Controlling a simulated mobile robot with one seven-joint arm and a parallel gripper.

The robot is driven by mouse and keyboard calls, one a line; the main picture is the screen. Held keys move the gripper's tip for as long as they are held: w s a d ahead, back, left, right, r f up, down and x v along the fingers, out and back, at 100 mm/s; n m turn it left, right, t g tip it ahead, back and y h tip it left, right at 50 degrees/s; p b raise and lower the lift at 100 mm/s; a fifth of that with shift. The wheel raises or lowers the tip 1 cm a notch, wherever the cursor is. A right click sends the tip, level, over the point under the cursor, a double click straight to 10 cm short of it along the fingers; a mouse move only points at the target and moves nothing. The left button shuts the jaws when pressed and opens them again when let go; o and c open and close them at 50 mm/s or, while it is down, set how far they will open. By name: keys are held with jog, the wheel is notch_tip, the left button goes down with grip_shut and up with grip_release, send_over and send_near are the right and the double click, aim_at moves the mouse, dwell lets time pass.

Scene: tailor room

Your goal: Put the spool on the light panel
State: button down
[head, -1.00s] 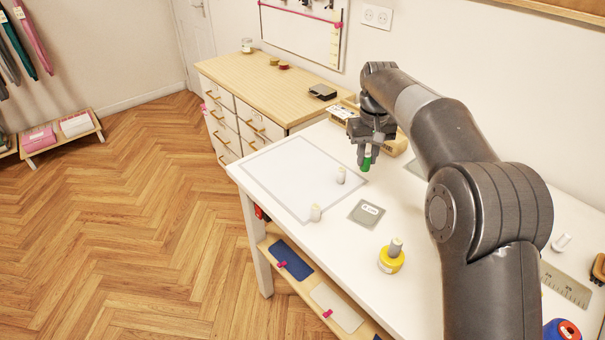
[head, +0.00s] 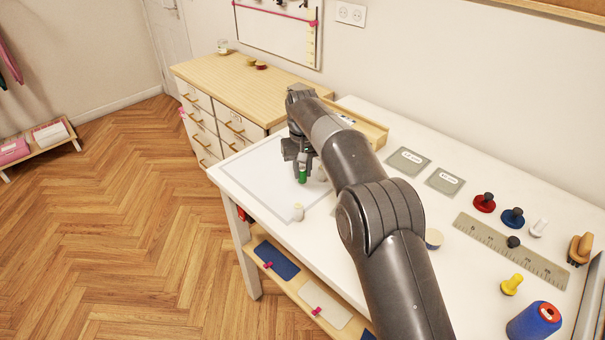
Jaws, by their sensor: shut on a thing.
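My gripper (head: 301,166) is shut on a small green spool (head: 302,177) and holds it upright, pointing down. The light panel (head: 252,172) is a flat white rectangle with a grey border at the left end of the white table. The green spool appears over the panel's right part. I cannot tell whether its lower end touches the panel. Another pale spool (head: 322,175) is partly hidden just right of my gripper. My arm hides part of the table behind and below it.
A wooden tray (head: 372,131) lies behind my arm. Two grey-green cards (head: 407,161), a ruler (head: 510,249), red and blue knobbed pieces (head: 484,203) and a blue thread cone (head: 534,322) lie to the right. The panel's left part is clear. A wooden drawer cabinet (head: 235,85) stands behind.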

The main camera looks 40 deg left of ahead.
jog(key=shift+f, duration=0.85)
jog(key=shift+f, duration=0.1)
jog(key=c, duration=1.3)
grip_release()
jog(key=shift+o, duration=0.2)
notch_tip(320, 180, up, 12)
